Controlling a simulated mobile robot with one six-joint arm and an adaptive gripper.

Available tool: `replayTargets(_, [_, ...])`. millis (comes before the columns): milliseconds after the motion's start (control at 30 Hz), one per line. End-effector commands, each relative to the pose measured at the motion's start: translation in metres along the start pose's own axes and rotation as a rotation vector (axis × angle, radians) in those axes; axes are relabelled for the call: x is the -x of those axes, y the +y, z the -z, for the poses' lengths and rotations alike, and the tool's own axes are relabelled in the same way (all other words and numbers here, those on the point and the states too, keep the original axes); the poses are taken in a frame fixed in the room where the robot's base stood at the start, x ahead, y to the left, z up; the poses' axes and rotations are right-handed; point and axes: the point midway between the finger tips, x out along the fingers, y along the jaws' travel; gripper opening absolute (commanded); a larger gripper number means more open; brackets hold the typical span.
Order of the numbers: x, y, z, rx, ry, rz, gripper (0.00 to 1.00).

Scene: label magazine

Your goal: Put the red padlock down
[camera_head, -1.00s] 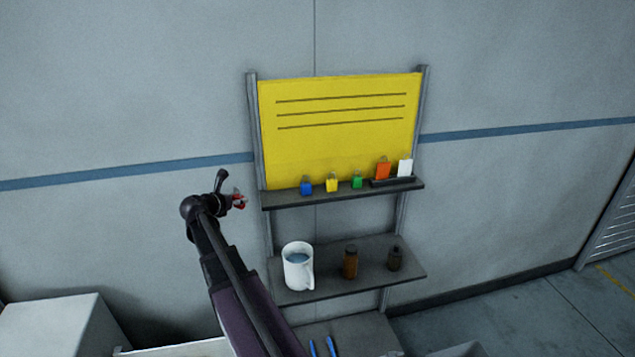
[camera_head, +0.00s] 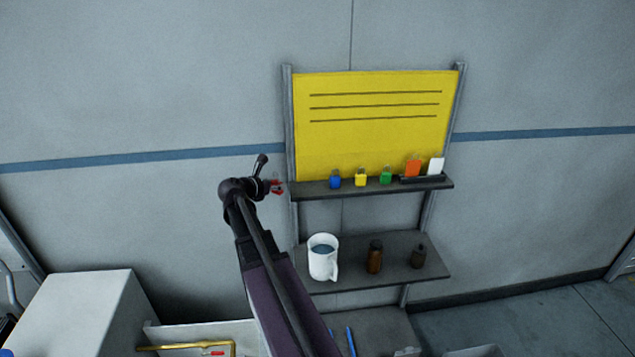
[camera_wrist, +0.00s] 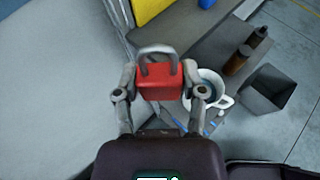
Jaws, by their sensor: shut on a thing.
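The red padlock (camera_wrist: 160,82) is held between the two fingers of my gripper (camera_wrist: 161,92) in the wrist view, its grey shackle pointing up in that picture. In the head view my gripper (camera_head: 268,184) and the padlock (camera_head: 277,186) are at the left end of the upper shelf (camera_head: 312,190). The padlock appears just left of the shelf's end; whether it touches the shelf cannot be told. A blue padlock (camera_head: 335,180), a yellow padlock (camera_head: 361,178) and a green padlock (camera_head: 386,176) stand in a row on that shelf.
An orange card (camera_head: 413,167) and a white card (camera_head: 436,167) stand in a dark holder at the shelf's right. A lower shelf (camera_head: 343,277) bears a white mug (camera_head: 322,259), a brown bottle (camera_head: 375,257) and a dark bottle (camera_head: 418,257). The yellow board (camera_head: 375,135) rises behind.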

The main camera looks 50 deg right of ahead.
Motion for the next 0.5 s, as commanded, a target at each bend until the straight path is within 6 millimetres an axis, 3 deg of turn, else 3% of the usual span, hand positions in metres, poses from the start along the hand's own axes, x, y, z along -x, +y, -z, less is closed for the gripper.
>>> replayTargets(500, [-0.092,-0.014,-0.027,0.0,0.0,0.001,0.02])
